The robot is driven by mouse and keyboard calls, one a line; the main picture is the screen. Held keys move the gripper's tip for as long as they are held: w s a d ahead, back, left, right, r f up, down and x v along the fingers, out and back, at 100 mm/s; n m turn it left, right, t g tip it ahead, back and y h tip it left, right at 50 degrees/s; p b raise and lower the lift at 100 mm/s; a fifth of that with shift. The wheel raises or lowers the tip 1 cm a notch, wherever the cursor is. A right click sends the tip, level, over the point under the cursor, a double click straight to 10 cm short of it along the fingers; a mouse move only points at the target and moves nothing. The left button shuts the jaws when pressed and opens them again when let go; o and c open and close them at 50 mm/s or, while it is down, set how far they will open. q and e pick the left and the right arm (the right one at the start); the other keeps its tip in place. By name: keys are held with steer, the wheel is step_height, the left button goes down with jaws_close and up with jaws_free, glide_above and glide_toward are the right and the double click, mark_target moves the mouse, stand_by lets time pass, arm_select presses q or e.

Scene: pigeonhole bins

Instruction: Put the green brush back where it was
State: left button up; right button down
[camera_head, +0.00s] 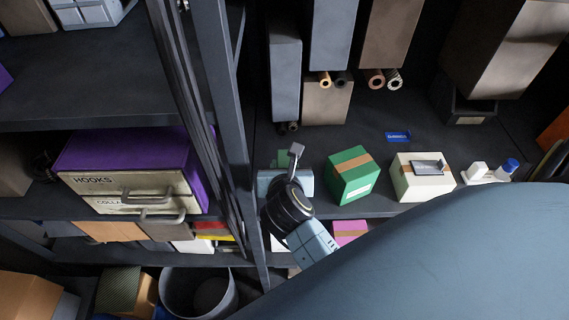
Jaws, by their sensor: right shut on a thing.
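My right gripper (292,156) is in front of the shelf, just right of the dark upright post. Its jaws point away from me toward the shelf. It is shut on a small green piece, which I take to be the green brush (283,159). Only a little of the brush shows beside the grey finger, and the wrist hides the rest. I cannot tell whether the brush touches the shelf. My left gripper is not in view.
A green box (351,175) and a cream box (422,177) stand on the shelf right of the gripper. A dark upright post (228,130) is close on the left. A purple bin (130,158) sits beyond it. My arm covers the lower right.

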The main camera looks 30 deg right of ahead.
step_height(320, 180, down, 5)
steer(key=b, duration=0.3)
steer(key=shift+f, duration=0.2)
steer(key=shift+f+b, duration=0.65)
steer(key=shift+f, duration=0.35)
steer(key=c, duration=1.3)
jaws_free()
steer(key=o, duration=0.5)
steer(key=shift+o, duration=0.2)
